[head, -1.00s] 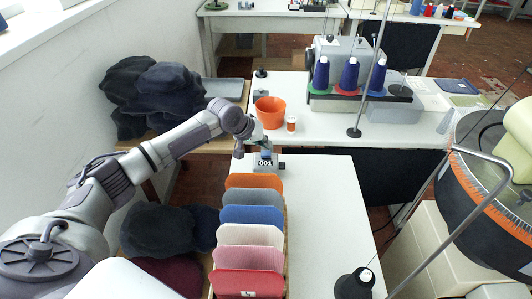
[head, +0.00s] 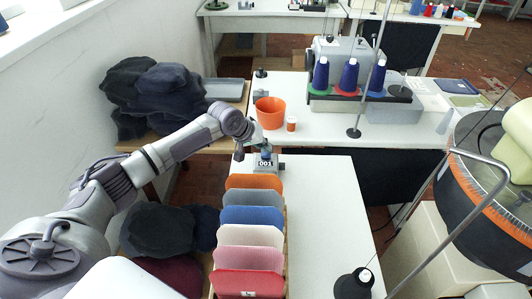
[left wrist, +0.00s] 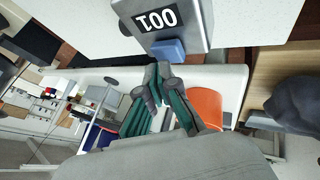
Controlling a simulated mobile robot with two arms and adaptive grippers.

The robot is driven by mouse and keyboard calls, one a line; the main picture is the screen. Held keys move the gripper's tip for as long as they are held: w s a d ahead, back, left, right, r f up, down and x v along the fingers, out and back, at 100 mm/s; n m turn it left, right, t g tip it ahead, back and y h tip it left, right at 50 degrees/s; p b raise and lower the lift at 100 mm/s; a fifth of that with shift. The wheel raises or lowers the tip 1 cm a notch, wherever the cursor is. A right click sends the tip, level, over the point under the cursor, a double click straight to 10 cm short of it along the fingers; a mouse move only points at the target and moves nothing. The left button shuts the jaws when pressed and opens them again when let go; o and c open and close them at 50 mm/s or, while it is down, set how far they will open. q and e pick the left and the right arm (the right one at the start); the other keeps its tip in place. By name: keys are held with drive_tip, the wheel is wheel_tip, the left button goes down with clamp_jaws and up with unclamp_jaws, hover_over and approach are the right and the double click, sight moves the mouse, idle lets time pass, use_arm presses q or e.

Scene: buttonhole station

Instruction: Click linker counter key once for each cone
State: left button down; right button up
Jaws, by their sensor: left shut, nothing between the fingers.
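The linker counter (head: 264,163) sits at the far end of the near white table; its display reads 001. In the left wrist view the counter (left wrist: 196,22) shows at the top, with its blue key (left wrist: 168,49). My left gripper (left wrist: 160,72) is shut and empty, its fingertips close to the blue key; I cannot tell whether they touch. Three blue yarn cones (head: 320,76), (head: 349,75), (head: 377,78) stand by the grey machine on the far table. A dark cone (head: 354,284) stands at the near table's front right. My right gripper is not in view.
A round linking machine (head: 485,190) stands at right.

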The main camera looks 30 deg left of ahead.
use_arm(q)
drive_tip(key=shift+f, duration=0.55)
idle(0.8)
drive_tip(key=shift+r+p, duration=1)
drive_tip(key=shift+p, duration=0.15)
wheel_tip(320, 180, up, 5)
drive_tip(key=p, duration=0.5)
drive_tip(key=shift+p, duration=0.3)
idle(1.4)
